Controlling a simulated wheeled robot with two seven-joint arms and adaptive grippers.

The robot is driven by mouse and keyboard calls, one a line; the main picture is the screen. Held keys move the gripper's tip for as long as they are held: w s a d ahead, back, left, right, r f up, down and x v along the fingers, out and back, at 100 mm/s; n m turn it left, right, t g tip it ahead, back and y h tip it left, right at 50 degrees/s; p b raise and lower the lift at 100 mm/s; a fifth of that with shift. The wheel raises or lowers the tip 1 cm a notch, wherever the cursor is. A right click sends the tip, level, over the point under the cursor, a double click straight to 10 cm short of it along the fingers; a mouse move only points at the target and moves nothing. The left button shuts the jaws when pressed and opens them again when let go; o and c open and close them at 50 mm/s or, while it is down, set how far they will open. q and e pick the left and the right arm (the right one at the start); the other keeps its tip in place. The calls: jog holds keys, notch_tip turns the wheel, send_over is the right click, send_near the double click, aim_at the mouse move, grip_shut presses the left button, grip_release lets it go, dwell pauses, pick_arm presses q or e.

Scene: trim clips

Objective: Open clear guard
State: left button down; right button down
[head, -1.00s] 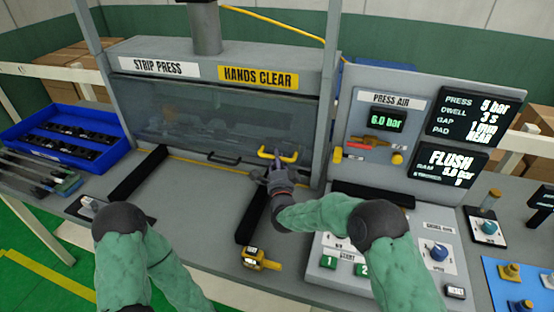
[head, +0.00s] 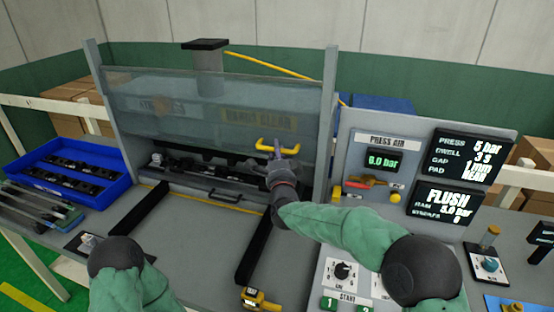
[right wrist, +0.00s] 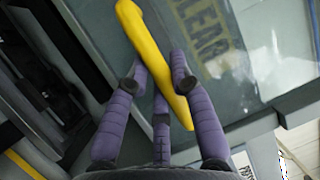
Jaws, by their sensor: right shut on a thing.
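The clear guard (head: 180,110) of the strip press is a see-through panel, raised in front of the press's upper part, so the signs show dimly through it. Its yellow handle (head: 278,148) sits near the lower right of the panel. My right gripper (head: 279,158) is shut on this handle. In the right wrist view the purple fingers close around the yellow bar (right wrist: 150,60). The press opening below the guard shows a dark tool strip (head: 215,172) and a black handle (head: 226,197). My left gripper is not clearly in view; only my left arm shows at the lower left.
Two black rails (head: 258,245) run forward on the bench. A yellow gauge-like device (head: 258,299) lies at the front. The press air panel (head: 384,145) stands right of the press. A blue tray (head: 65,172) with dark parts is at left. The bench between the rails is clear.

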jog(key=shift+r, duration=0.15)
jog(key=c, duration=1.1)
grip_release()
jog(key=shift+o, duration=0.2)
jog(key=v, duration=1.2)
